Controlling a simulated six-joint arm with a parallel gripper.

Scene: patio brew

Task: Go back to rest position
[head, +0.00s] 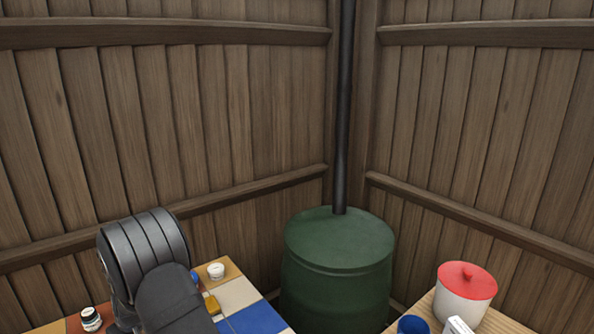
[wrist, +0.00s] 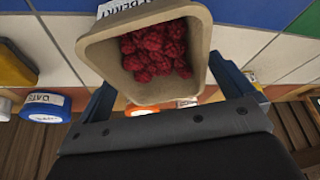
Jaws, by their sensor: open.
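My gripper (wrist: 168,88) is open in the wrist view, with one blue-grey finger on each side of a beige tub (wrist: 94,48) of red berries (wrist: 155,48). The tub's label is only partly in view and ends in letters like "BERRY". The tub lies between or just beyond the fingers; I cannot tell if they touch it. In the head view my dark arm is at the lower left over the tiled table (head: 238,295), and it hides the fingers and the tub.
A blue-lidded jar (wrist: 45,106), a yellow item (wrist: 14,68) and an orange-lidded item (wrist: 140,110) stand near the tub. A white-topped jar (head: 215,271) and a dark-lidded jar (head: 91,320) flank my arm. A green barrel (head: 337,270) fills the corner; a red-lidded pot (head: 466,293) stands right.

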